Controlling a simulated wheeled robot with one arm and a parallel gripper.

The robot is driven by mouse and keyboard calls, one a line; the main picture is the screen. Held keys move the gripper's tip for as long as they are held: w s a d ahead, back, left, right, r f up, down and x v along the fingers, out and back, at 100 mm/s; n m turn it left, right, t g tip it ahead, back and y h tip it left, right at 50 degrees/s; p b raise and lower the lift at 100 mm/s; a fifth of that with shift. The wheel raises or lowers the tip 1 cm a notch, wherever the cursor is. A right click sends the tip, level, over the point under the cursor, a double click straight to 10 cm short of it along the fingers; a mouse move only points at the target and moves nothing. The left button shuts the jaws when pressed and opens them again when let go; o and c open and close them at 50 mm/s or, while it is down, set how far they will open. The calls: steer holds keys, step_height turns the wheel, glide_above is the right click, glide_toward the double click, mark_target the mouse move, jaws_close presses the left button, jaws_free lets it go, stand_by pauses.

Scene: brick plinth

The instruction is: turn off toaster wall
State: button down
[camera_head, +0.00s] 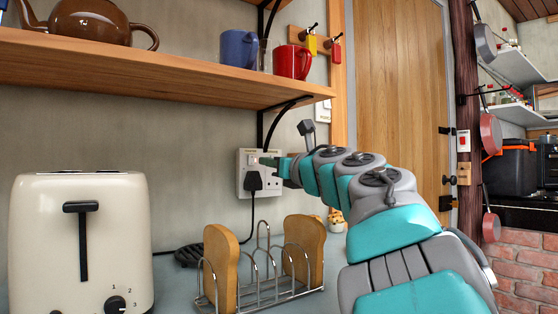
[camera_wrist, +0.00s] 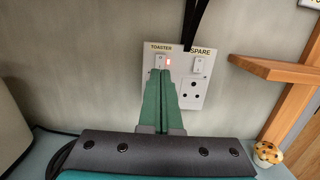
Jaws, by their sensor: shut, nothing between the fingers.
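The white double wall socket (camera_head: 243,186) is on the grey wall under the shelf. In the wrist view the socket (camera_wrist: 206,88) is labelled TOASTER on the left and SPARE on the right. The toaster switch (camera_wrist: 160,61) has a lit red light (camera_wrist: 169,62) beside it. My gripper (camera_wrist: 163,73) is shut and empty, its green fingertips just below or at the toaster switch; I cannot tell if they touch. In the head view my gripper (camera_head: 266,161) reaches the socket from the right. A black plug (camera_head: 253,182) sits in the left outlet, hidden in the wrist view by my fingers.
A cream toaster (camera_head: 80,235) stands at the left on the counter. A wire toast rack (camera_head: 262,285) with bread is below the socket. The wooden shelf (camera_head: 170,72) with a teapot and mugs is above, held by a black bracket (camera_head: 278,118). A muffin (camera_wrist: 267,153) lies right.

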mark_target(251, 157)
steer(key=shift+p+x, duration=0.8)
steer(key=shift+x, duration=1.95)
steer(key=shift+r, duration=0.1)
steer(key=shift+r+p, duration=0.25)
steer(key=shift+p, duration=0.05)
steer(key=shift+f, duration=0.1)
steer(key=shift+a, duration=0.1)
